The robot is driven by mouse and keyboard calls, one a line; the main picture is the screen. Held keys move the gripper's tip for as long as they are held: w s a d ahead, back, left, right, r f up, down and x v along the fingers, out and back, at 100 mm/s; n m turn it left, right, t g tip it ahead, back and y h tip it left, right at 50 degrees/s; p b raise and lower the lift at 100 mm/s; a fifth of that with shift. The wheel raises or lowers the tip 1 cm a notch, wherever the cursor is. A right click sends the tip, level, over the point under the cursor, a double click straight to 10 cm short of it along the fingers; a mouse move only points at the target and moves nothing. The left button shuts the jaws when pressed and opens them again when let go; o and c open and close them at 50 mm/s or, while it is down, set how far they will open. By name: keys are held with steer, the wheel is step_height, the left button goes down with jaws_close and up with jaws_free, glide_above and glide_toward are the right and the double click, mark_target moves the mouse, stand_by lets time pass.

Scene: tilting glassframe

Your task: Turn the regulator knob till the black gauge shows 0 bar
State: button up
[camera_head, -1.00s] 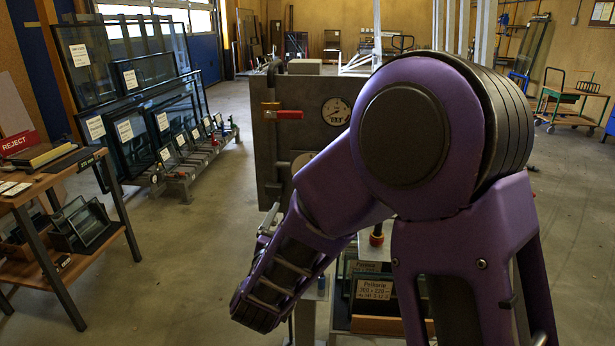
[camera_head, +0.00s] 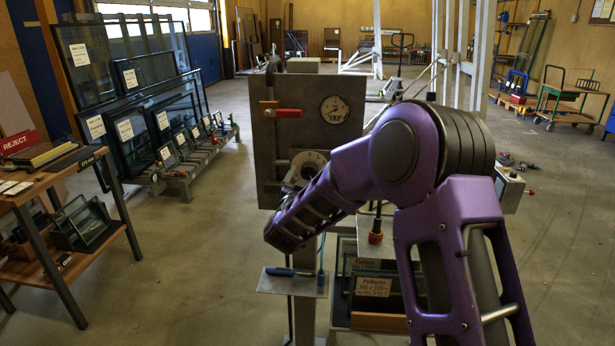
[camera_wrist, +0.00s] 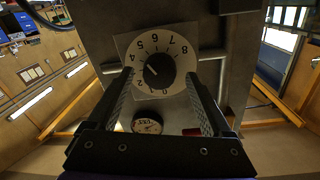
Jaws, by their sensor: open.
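The regulator knob (camera_head: 310,167) is a dark round knob on a pale numbered plate, low on the upright grey panel. In the wrist view the knob (camera_wrist: 158,71) has a light mark pointing up and left, near the 4 and 5. My gripper (camera_wrist: 160,78) is open, its two fingers on either side of the dial in that view; I cannot tell whether they touch it. In the head view my forearm hides most of the gripper. A white-faced gauge (camera_head: 335,110) sits above the knob; it appears upside down in the wrist view (camera_wrist: 147,122).
A red lever (camera_head: 287,113) juts from the panel (camera_head: 275,150) left of the white gauge. A small shelf (camera_head: 290,282) with blue-handled tools is below. A labelled glass crate (camera_head: 372,290) stands lower right.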

steer(key=shift+w, duration=0.5)
jaws_close()
